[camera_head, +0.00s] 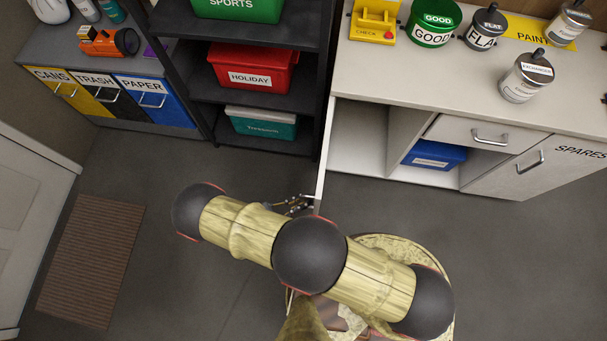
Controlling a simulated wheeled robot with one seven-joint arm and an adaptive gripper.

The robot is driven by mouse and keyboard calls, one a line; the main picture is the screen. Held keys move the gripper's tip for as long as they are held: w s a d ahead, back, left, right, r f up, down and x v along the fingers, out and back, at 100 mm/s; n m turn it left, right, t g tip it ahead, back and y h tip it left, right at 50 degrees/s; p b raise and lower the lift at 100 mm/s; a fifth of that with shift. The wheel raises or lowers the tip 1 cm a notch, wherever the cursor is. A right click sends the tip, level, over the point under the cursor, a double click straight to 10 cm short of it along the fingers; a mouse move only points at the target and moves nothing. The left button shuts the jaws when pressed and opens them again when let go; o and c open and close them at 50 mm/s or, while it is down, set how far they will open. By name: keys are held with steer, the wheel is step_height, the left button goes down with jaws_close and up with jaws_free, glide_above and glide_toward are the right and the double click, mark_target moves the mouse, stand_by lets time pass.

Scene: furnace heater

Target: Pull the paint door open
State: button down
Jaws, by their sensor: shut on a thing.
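The paint door (325,152) of the white cabinet stands swung open at the cabinet's left end. I see it nearly edge-on, so its label and outer face are hidden. The cabinet space behind it is exposed. My gripper (297,203) is just left of the door's near edge, partly hidden by my arm. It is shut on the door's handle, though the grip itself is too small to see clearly.
The white counter (455,85) carries several cans and a yellow device. Inside the cabinet is a blue bin (433,156). A dark shelf (210,125) with bins stands close left of the door. The grey floor (190,260) is clear, with a brown mat (92,260) at left.

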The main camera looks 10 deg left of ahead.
steer(key=shift+s, duration=0.15)
steer(key=c, duration=2.2)
jaws_free()
steer(key=shift+r, duration=0.1)
